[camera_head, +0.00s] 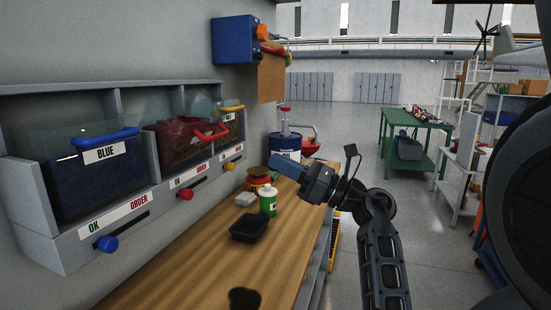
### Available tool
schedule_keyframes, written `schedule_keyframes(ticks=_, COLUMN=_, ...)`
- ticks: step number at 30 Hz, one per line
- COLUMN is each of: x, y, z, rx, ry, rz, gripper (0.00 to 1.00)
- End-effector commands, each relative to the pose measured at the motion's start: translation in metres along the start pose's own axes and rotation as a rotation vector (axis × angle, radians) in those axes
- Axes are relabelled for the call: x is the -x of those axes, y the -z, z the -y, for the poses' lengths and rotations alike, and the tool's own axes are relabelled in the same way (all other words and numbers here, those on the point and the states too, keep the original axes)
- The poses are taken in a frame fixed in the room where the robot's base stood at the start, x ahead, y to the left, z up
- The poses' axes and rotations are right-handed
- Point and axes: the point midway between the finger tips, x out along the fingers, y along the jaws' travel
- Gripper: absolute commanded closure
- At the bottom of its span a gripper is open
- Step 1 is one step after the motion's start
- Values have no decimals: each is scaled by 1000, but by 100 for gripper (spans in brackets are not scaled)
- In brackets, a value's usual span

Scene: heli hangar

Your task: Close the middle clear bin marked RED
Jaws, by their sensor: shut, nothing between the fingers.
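The middle clear bin (180,143) sits in the wall rack between the blue bin and the yellow-handled bin. It holds dark red contents and has a red handle (211,131) that juts out from its front. Its RED marking is not readable here, and how far the bin stands out is hard to tell. My gripper (274,159) is shut and empty, with blue-grey fingers pointing left toward the rack. It is above the workbench, to the right of the bin and apart from it.
The blue bin (85,175) is nearer at left; the yellow-handled bin (228,117) is farther. Blue (107,243) and red (185,194) slider knobs sit below. A green-white bottle (268,201) and black tray (248,229) stand on the wooden workbench (190,270), below my gripper.

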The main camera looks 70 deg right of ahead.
Motion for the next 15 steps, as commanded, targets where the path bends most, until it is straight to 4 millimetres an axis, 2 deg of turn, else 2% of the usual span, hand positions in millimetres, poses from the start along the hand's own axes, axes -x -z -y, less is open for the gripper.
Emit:
schedule_keyframes(ticks=9, x=-65, y=-4, z=-1, rx=1, ry=-5, rz=0, gripper=100)
schedule_keyframes(ticks=15, x=-97, y=-3, z=-1, rx=0, ry=-5, rz=0, gripper=100)
